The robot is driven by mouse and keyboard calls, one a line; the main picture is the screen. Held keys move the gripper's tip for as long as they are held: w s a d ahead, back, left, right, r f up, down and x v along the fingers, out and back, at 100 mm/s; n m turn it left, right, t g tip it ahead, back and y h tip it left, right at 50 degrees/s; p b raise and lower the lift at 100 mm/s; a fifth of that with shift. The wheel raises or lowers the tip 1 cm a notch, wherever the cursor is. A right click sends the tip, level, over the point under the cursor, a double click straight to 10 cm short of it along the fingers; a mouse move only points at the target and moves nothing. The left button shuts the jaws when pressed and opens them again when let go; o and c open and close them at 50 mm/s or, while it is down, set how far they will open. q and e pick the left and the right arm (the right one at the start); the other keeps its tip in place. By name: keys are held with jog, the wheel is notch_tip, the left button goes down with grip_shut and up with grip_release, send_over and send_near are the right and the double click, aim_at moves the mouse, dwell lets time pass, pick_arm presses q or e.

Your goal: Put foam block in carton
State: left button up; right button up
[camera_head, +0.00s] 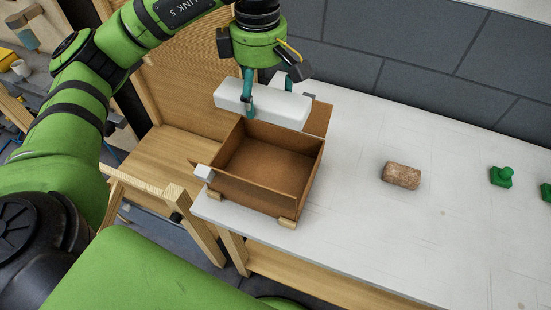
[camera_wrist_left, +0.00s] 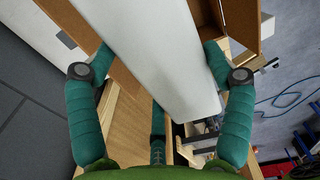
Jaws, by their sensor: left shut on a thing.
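A white foam block (camera_head: 262,104) is held above the back part of an open brown carton (camera_head: 262,190) on the white table. My left gripper (camera_head: 262,95) is shut on the block near its middle, with green fingers on either side. In the left wrist view the block (camera_wrist_left: 165,60) fills the middle between the two fingers of my left gripper (camera_wrist_left: 158,65). Brown carton walls (camera_wrist_left: 242,25) show at the upper right there. The carton's floor looks empty where it shows. My right gripper is in neither view.
The white table (camera_head: 400,240) has a cork-coloured cylinder (camera_head: 401,175) right of the carton and green pieces (camera_head: 501,177) farther right. The tabletop between them is clear. A grey wall stands behind, and a wooden bench (camera_head: 165,155) is at left.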

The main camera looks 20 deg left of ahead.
pick_arm(q)
jog(key=f, duration=0.1)
jog(key=w+f+b, duration=0.1)
jog(key=f+b, duration=0.1)
jog(key=shift+w+f, duration=0.25)
jog(key=shift+f, duration=0.1)
notch_tip(320, 180, down, 9)
jog(key=s+b, duration=0.1)
jog(key=b, duration=0.3)
jog(key=p, duration=0.2)
send_over(267, 171)
notch_tip(267, 171, down, 7)
jog(key=shift+f, duration=0.15)
notch_tip(267, 171, down, 4)
jog(key=shift+r+p, duration=0.2)
jog(key=shift+p, duration=0.3)
jog(key=shift+f, duration=0.25)
jog(key=shift+f+b, duration=0.25)
jog(key=shift+b, duration=0.05)
jog(key=o, duration=0.7)
jog(key=shift+r, duration=0.1)
jog(key=shift+o, duration=0.2)
